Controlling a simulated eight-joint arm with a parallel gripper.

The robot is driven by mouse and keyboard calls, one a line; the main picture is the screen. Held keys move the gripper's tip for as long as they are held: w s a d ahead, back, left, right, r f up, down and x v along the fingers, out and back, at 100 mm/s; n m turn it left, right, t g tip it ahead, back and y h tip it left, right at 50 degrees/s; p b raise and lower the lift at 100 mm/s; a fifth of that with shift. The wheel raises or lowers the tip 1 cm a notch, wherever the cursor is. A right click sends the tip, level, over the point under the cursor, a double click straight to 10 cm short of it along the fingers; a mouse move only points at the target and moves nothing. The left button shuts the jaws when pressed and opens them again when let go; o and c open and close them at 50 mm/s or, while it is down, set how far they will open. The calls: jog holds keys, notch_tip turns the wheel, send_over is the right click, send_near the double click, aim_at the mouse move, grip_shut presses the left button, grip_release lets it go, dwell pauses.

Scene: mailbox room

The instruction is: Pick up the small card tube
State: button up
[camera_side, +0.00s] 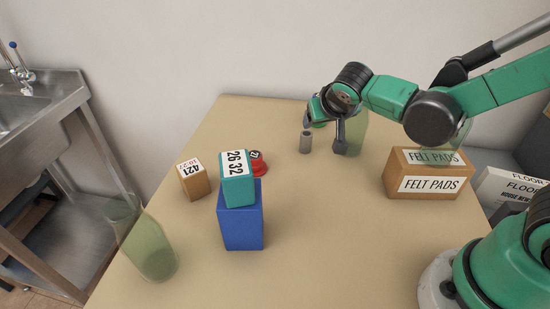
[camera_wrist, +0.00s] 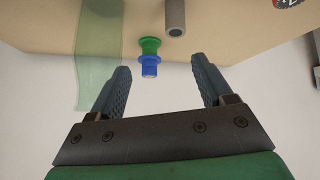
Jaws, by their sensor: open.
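The small card tube (camera_side: 306,143) is a grey cylinder standing upright towards the back of the table. In the wrist view it shows at the top edge (camera_wrist: 175,18), partly cut off, with its dark open end visible. My gripper (camera_side: 324,136) is close to it, just right of the tube in the side view. In the wrist view my gripper (camera_wrist: 161,70) is open with nothing between its fingers; the tube lies beyond the fingertips, nearer the right finger. Any gap between tube and finger is hard to judge.
A green-and-blue spool-shaped thing (camera_wrist: 150,57) shows beyond the fingertips. A translucent green vessel (camera_side: 357,130) stands behind my gripper; another (camera_side: 148,248) stands front left. A teal box (camera_side: 238,190) sits on a blue block (camera_side: 241,228). A FELT PADS box (camera_side: 430,185) is right.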

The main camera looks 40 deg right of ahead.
aim_at(306, 136)
jog(key=w+f+m+h, duration=0.2)
jog(key=f, duration=0.1)
jog(key=w+f+m+t+h, duration=0.1)
jog(key=f, duration=0.1)
jog(key=shift+w+a+f, duration=0.15)
jog(key=shift+w+a, duration=0.2)
jog(key=shift+w+f+m+t+h, duration=0.15)
jog(key=shift+f+m+t+h, duration=0.15)
jog(key=shift+f+m+h, duration=0.35)
jog(key=shift+x, duration=2.75)
jog(key=shift+f, duration=0.1)
grip_shut()
